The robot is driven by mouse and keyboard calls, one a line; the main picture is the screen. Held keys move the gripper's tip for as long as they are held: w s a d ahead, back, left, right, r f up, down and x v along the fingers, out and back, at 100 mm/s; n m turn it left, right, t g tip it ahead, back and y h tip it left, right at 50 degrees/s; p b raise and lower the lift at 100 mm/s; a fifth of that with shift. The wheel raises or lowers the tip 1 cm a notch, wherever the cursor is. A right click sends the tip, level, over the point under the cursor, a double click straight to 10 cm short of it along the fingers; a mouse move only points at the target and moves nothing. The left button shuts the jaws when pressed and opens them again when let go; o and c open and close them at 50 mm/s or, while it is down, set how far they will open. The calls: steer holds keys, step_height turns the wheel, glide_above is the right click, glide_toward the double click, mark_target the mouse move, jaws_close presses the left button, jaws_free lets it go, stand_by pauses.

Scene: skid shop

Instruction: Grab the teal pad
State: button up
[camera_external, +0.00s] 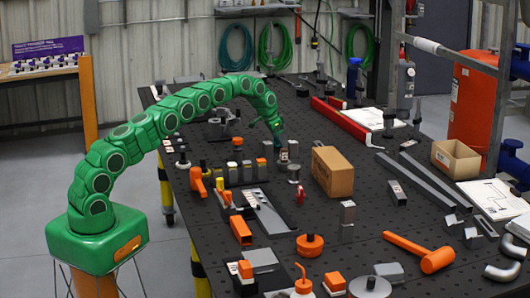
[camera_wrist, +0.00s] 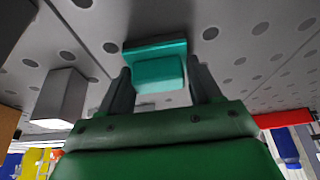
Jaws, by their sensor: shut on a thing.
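The teal pad (camera_wrist: 158,68) shows in the wrist view as a small teal block with a wider, flat teal part at its far side. It lies between the two dark fingers of my gripper (camera_wrist: 161,76), which are shut on it. The perforated dark table surface shows behind it; I cannot tell whether the pad touches it. In the outside view my green arm arches over the table, and my gripper (camera_external: 278,143) points down near the table's middle. The pad cannot be made out there.
A cardboard box (camera_external: 333,172) stands right of my gripper on the black table (camera_external: 335,248). A grey block (camera_wrist: 60,95) is close by in the wrist view. Several small blocks and orange parts stand left and in front. An orange mallet (camera_external: 430,257) lies at the front right.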

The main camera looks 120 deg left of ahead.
steer(key=shift+r, duration=0.1)
steer(key=shift+d+r, duration=0.1)
steer(key=shift+r, duration=1.35)
steer(key=shift+v, duration=0.9)
steer(key=s+d+r, duration=0.2)
steer(key=d+r, duration=0.2)
steer(key=d, duration=0.2)
steer(key=s+d+r, duration=0.2)
steer(key=d+r, duration=0.2)
steer(key=d, duration=0.2)
steer(key=shift+s+d, duration=0.2)
steer(key=shift+s, duration=0.1)
steer(key=shift+r, duration=0.1)
